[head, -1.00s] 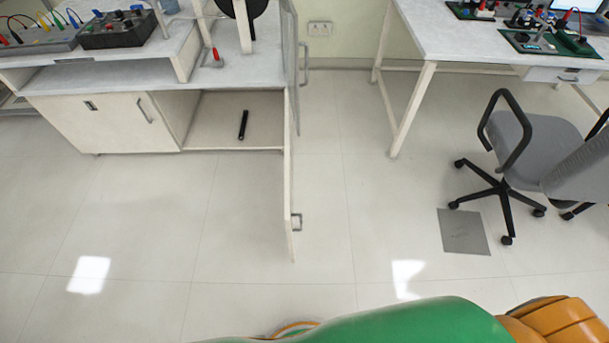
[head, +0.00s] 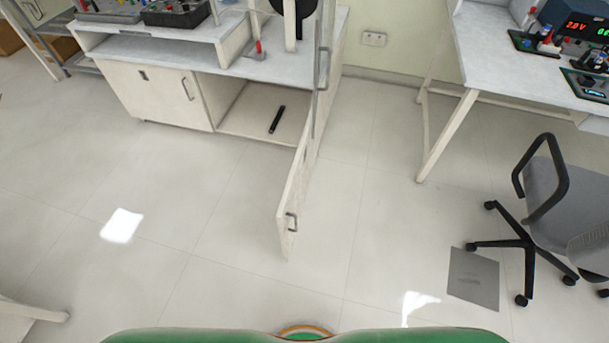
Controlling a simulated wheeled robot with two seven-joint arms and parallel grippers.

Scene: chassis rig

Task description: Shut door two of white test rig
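The white test rig (head: 158,110) stands at the upper left in the head view. Its left lower door (head: 172,92) is shut. A lower door on the right (head: 291,200) stands wide open, swung out toward me, with a metal handle (head: 291,221) near its free edge. A second, upper door panel (head: 321,85) with a long handle also stands open above it. I cannot read any door number. The open lower compartment holds a black bar-shaped object (head: 277,119). Neither of my grippers is in view.
A white table (head: 500,60) with instruments stands at the upper right. A grey wheeled chair (head: 550,200) stands at the right, near a grey floor plate (head: 474,279). A pale leg-like piece (head: 30,310) shows at the lower left. The floor before the rig is clear.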

